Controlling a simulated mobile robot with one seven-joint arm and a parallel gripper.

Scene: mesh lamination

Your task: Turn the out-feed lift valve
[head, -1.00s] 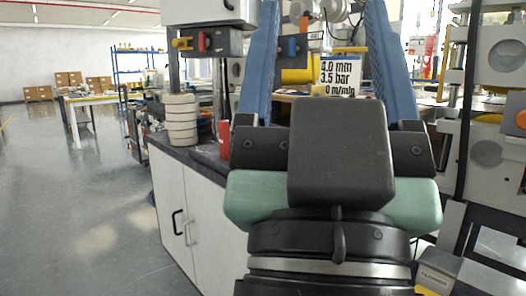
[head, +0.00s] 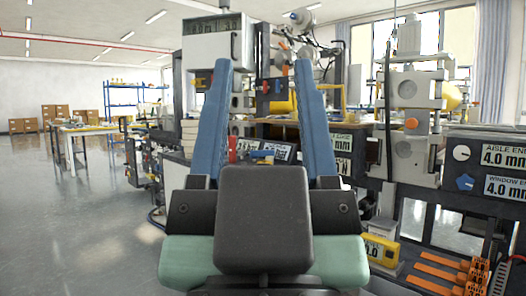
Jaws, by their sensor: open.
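My gripper (head: 262,65) is in the head view, with two long blue fingers pointing up and away from me. The fingers are spread wide and nothing is between them. Beyond them, a small dark valve block with a blue lever (head: 278,86) shows in the gap on the machine. A second block with a yellowish part (head: 201,82) sits left of the left finger and is partly hidden by it. I cannot tell from labels which one is the out-feed lift valve. The gripper appears well short of both.
At right stand a grey roller stand (head: 413,90), a panel with a white knob (head: 461,153) and a blue knob (head: 465,183), orange forks (head: 440,270) and a yellow device (head: 379,250). Open floor (head: 85,220) lies at left, with a table and blue shelves behind.

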